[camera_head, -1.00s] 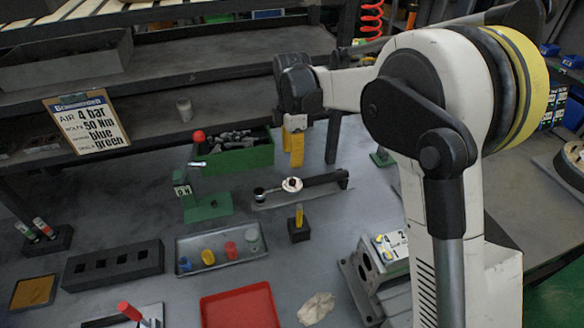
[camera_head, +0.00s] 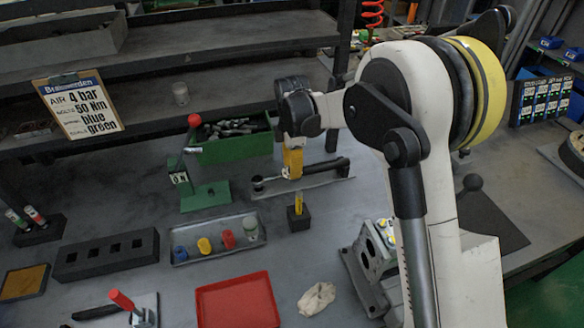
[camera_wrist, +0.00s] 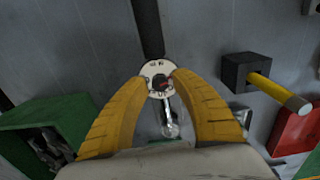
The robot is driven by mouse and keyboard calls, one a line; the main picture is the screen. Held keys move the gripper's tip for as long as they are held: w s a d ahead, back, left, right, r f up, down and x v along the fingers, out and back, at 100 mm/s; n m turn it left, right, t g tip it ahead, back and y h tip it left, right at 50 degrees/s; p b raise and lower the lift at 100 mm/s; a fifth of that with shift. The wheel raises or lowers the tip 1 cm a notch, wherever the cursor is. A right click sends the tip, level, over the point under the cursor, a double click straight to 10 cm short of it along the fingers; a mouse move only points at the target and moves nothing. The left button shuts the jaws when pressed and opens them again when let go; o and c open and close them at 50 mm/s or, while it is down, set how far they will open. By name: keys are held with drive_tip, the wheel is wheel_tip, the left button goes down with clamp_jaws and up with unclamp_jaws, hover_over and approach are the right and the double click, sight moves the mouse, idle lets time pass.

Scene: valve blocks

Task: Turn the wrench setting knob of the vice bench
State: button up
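The torque wrench (camera_head: 325,172) lies on the bench with its dark handle pointing right. Its setting knob shows in the wrist view as a round white dial (camera_wrist: 151,69) with printed marks and a dark centre with a little red. My gripper (camera_wrist: 160,82) has its two yellow fingers apart, one on each side of the dial. I cannot tell whether the fingertips touch its rim. In the head view my gripper (camera_head: 292,174) points down over the wrench and hides most of the dial.
A green bin (camera_head: 232,148) stands behind the wrench. A green lever stand (camera_head: 205,195) is to the left. A black block with a yellow peg (camera_head: 299,217) stands close in front. A parts tray (camera_head: 190,256) and a red tray (camera_head: 236,302) lie nearer.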

clamp_jaws()
